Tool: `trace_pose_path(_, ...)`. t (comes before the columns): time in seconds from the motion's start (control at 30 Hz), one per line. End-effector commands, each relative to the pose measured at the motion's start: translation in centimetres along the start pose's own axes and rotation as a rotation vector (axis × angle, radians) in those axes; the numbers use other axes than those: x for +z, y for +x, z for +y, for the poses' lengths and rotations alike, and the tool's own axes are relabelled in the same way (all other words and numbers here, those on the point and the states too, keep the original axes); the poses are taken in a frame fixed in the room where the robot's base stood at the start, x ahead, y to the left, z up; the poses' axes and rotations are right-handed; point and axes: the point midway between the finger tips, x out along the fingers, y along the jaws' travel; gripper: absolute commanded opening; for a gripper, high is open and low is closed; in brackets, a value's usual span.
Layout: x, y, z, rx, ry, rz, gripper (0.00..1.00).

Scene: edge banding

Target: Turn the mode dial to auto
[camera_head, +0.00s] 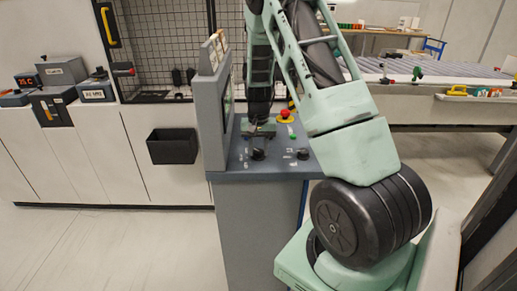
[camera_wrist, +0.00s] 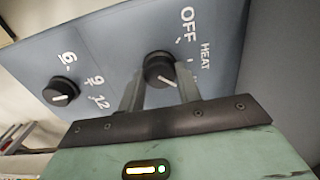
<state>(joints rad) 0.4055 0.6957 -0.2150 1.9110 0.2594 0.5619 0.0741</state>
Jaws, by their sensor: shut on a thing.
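The mode dial (camera_wrist: 158,66) is a black round knob with a white line, on a blue-grey panel in the wrist view. The labels OFF (camera_wrist: 187,25) and HEAT (camera_wrist: 206,56) stand beside it. Its white line slants to the lower right, away from OFF, toward the right finger, which hides what lies there. My gripper (camera_wrist: 160,82) is shut on this dial, one finger on each side. In the head view my gripper (camera_head: 260,132) is low over the console top and hides the dial. I cannot see the auto label.
A second black dial with 6, 9 and 12 (camera_wrist: 61,91) sits on the same panel, nearer the console's front (camera_head: 258,154). The console (camera_head: 250,225) also bears a red emergency button (camera_head: 285,114), a green button (camera_head: 293,136) and an upright screen housing (camera_head: 211,110) on the left.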

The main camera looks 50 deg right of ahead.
Motion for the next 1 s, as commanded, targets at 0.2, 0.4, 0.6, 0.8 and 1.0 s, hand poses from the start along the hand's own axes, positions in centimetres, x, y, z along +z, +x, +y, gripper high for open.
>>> trace_pose_path(0.2,-0.1,-0.1,0.0,-0.001,0.015,0.003,0.11)
trace_pose_path(0.4,-0.1,-0.1,0.0,-0.001,0.015,0.003,0.11)
trace_pose_path(0.6,-0.1,-0.1,0.0,-0.001,0.014,0.002,0.56)
trace_pose_path(0.8,0.0,-0.1,0.0,-0.001,0.013,0.001,0.56)
trace_pose_path(1.0,-0.1,-1.1,-0.1,-0.002,0.012,0.004,0.56)
